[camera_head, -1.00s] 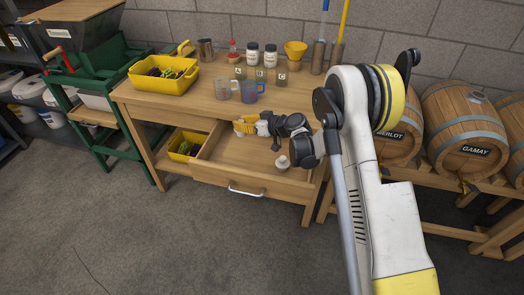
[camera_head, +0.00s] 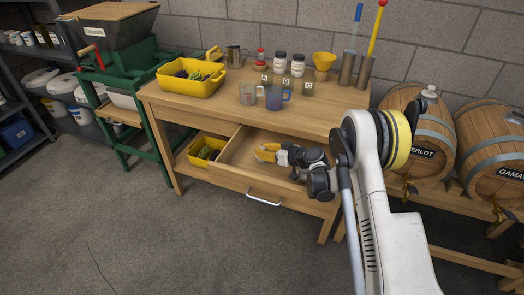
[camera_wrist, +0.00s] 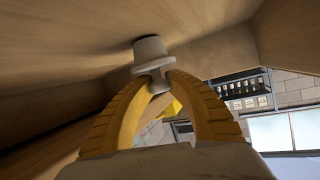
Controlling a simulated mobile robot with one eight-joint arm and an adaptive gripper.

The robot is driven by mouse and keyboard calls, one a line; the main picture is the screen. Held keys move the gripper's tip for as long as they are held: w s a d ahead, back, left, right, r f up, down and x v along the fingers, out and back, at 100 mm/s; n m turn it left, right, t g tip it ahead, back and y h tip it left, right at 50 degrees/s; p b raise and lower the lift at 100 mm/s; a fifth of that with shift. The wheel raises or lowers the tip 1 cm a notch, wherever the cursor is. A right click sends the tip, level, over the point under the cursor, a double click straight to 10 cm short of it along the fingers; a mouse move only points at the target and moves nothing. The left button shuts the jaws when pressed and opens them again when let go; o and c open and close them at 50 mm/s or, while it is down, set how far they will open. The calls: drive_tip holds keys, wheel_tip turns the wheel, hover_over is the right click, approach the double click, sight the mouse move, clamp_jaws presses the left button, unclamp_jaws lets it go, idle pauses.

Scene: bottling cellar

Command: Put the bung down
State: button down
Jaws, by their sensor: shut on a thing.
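The drawer (camera_head: 236,181) of the wooden workbench stands pulled open in the head view. My gripper (camera_head: 263,153) reaches from the right into the drawer space, with its yellow fingers pointing left. In the wrist view my gripper (camera_wrist: 157,88) is shut on a pale grey bung (camera_wrist: 150,52), held by its narrower part between the fingertips. The bung's wide end faces a wooden surface (camera_wrist: 75,40) and lies very close to it; I cannot tell whether they touch. The bung cannot be made out in the head view.
A yellow crate (camera_head: 188,88) with grapes, measuring cups (camera_head: 278,98), jars (camera_head: 280,62) and a yellow funnel (camera_head: 323,64) stand on the bench top. A second yellow bin (camera_head: 203,151) sits left of the drawer. Barrels (camera_head: 422,120) stand at right. The floor in front is clear.

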drive_tip(key=shift+f, duration=0.15)
drive_tip(key=c, duration=1.3)
unclamp_jaws()
drive_tip(key=shift+c, duration=0.2)
